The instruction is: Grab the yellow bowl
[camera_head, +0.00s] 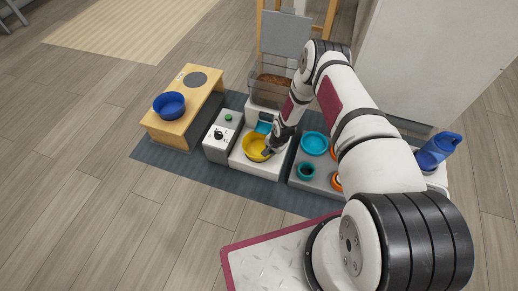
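The yellow bowl (254,147) sits upright on a low white stand (240,163) near the middle of the head view. My gripper (267,152) is at the right side of the bowl, with its dark fingertips at or over the bowl's right rim. The fingers are small and partly hidden by the wrist, so I cannot tell whether they are open or shut, or touching the bowl.
A clear bin of brown kibble (270,82) stands behind the bowl. A grey box with a knob (220,147) is at left, then a wooden bench (184,120) holding a blue bowl (169,105). Teal bowls (315,143) sit at right, beside a blue bottle (440,148).

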